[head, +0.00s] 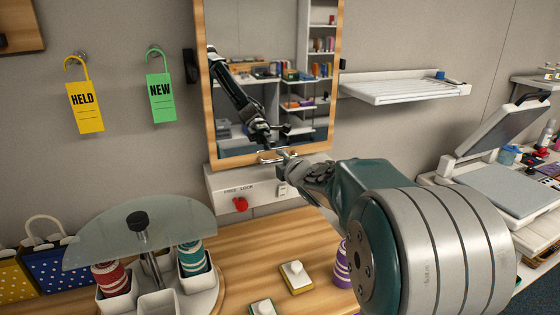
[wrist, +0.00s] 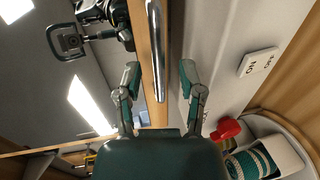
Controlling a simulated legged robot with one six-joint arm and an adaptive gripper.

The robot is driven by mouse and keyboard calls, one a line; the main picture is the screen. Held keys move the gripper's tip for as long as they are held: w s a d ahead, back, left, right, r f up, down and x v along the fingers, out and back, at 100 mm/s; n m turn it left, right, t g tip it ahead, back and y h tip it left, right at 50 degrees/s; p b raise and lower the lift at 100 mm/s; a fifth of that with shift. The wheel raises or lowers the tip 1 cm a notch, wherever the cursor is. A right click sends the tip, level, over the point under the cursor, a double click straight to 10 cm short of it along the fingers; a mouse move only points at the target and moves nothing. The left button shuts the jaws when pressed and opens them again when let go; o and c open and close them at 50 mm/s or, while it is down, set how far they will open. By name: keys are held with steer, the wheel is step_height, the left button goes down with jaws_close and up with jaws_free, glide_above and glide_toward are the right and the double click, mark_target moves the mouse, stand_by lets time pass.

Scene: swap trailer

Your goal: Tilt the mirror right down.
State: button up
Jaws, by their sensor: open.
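The mirror (head: 285,70) hangs on the wall in a wooden frame (head: 207,110), with my arm reflected in its glass. A metal bar handle (head: 268,157) sits at the frame's bottom edge. My gripper (head: 285,160) is at that handle, its tips partly hidden by my arm in the head view. In the wrist view my gripper (wrist: 159,78) is open, one finger on each side of the handle (wrist: 155,50) and the wooden frame edge. I see a gap between the fingers and the bar; no grasp shows.
Below the mirror a white panel has a red knob (head: 240,204) labelled FREE and LOCK; the knob (wrist: 225,130) is close to my right finger in the wrist view. A glass-topped cup stand (head: 140,230) is left, a wall shelf (head: 405,87) right.

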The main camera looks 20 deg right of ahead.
steer(key=shift+w+f, duration=0.15)
steer(key=shift+w, duration=0.3)
steer(key=shift+w+d, duration=0.1)
steer(key=shift+w, duration=0.1)
steer(key=shift+d, duration=0.4)
jaws_close()
steer(key=shift+a, duration=0.15)
steer(key=shift+f, duration=0.1)
